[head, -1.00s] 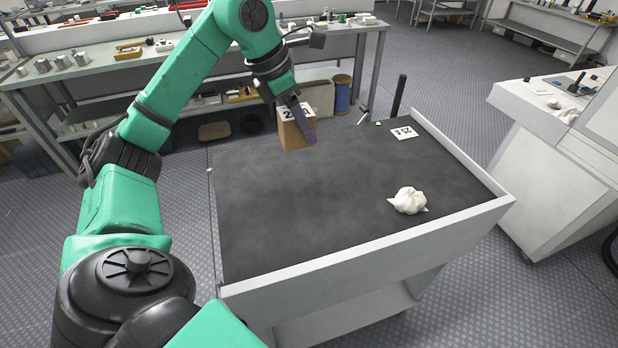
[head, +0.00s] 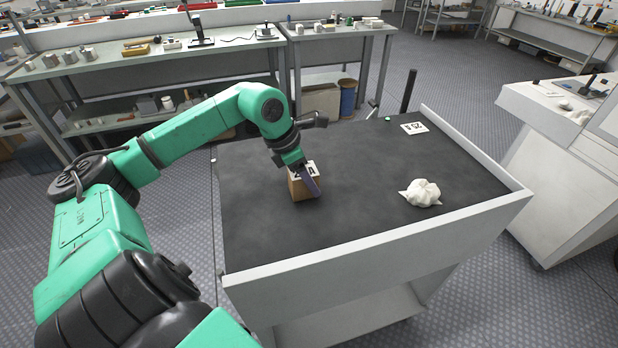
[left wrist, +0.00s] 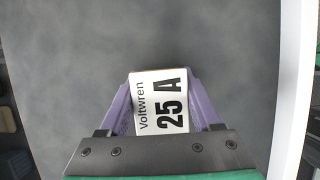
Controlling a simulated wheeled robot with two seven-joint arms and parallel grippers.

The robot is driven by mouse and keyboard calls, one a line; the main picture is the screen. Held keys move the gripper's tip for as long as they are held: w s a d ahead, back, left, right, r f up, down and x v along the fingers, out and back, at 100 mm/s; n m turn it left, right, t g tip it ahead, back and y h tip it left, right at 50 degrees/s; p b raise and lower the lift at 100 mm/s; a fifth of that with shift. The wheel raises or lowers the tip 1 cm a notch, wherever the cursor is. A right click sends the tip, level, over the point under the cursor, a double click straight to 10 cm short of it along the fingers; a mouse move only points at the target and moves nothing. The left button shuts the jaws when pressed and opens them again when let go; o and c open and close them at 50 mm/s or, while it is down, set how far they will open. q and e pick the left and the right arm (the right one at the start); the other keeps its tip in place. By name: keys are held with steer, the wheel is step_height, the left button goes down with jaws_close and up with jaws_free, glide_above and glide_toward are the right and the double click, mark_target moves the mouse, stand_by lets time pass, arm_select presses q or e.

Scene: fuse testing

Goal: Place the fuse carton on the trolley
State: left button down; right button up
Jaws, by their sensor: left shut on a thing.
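The fuse carton (head: 301,188) is a small brown box with a white label on top. In the left wrist view the label (left wrist: 161,102) reads "Voltwren 25 A". My left gripper (head: 306,184) is shut on the carton, with a purple finger on each side of it. The trolley (head: 355,215) has a dark grey top with pale raised edges. The carton is over the left middle part of the top, at or very near the surface; I cannot tell whether its base touches. My right gripper is not in view.
A crumpled white lump (head: 421,193) lies on the trolley's right side. A white card marked 25 A (head: 413,128) lies near the far right corner. A black post (head: 408,92) stands at the far edge. The middle and front of the top are clear.

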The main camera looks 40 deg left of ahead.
arm_select(q)
steer(key=shift+c, duration=0.4)
jaws_free()
steer(key=b+v, duration=0.3)
steer(key=v, duration=0.2)
steer(key=shift+s+a, duration=0.1)
steer(key=v, duration=0.7)
